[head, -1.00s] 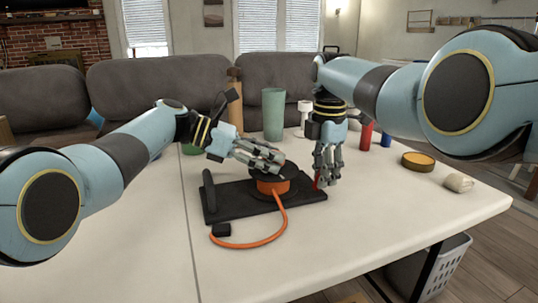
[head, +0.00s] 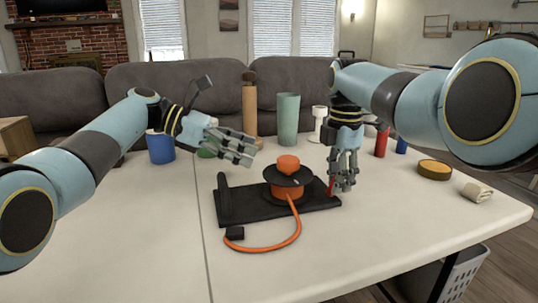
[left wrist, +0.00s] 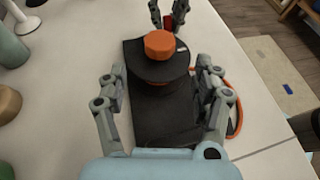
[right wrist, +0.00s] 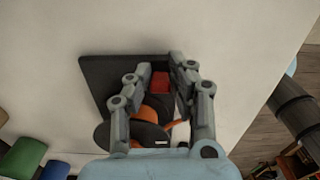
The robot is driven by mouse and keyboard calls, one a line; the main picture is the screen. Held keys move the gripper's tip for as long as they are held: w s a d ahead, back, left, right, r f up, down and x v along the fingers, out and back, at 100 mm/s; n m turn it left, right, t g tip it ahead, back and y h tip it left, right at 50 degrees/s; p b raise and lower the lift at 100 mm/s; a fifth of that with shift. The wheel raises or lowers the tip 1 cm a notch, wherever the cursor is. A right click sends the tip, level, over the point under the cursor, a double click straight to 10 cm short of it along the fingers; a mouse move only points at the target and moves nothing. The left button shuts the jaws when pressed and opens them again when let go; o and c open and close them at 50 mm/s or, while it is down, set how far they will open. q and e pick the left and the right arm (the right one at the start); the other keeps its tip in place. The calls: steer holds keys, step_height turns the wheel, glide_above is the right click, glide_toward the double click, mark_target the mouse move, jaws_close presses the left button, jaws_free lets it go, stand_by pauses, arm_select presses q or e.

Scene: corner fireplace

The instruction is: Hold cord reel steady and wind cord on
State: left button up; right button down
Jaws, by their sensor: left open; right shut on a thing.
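The cord reel, a black disc with an orange knob and drum (head: 288,176), stands on a black base plate (head: 310,196) with an upright black post at its left end. Orange cord (head: 296,232) leaves the drum and loops over the table to a black plug (head: 235,233). My left gripper (head: 248,150) is open and empty, up and left of the reel; the left wrist view shows the reel's orange knob (left wrist: 160,43) beyond its spread fingers. My right gripper (head: 342,184) is shut on a red piece (right wrist: 160,83) at the base's right end. The fingers partly hide that piece.
A blue cup (head: 160,147), a tan cylinder (head: 249,112), a green cup (head: 287,118) and a white goblet (head: 319,118) stand behind. A red cylinder (head: 381,143), a yellow-topped tin (head: 434,169) and a rolled cloth (head: 475,191) lie right. The front of the table is clear.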

mark_target(285, 160)
arm_select(q)
steer(key=shift+v, duration=1.6)
step_height(285, 160, up, 4)
steer(key=w+d+n+t+y, duration=0.2)
steer(key=n+t, duration=0.3)
steer(key=s+d+f+n+t+y, duration=0.1)
steer(key=s+d+f+n+t, duration=0.2)
steer(key=s, duration=0.5)
steer(key=shift+m+y, duration=0.3)
steer(key=shift+m, duration=0.1)
steer(key=x, duration=0.3)
steer(key=f+x, duration=0.1)
steer(key=x, duration=0.7)
steer(key=shift+a+f, duration=0.2)
steer(key=shift+f, duration=0.1)
steer(key=shift+c, duration=0.4)
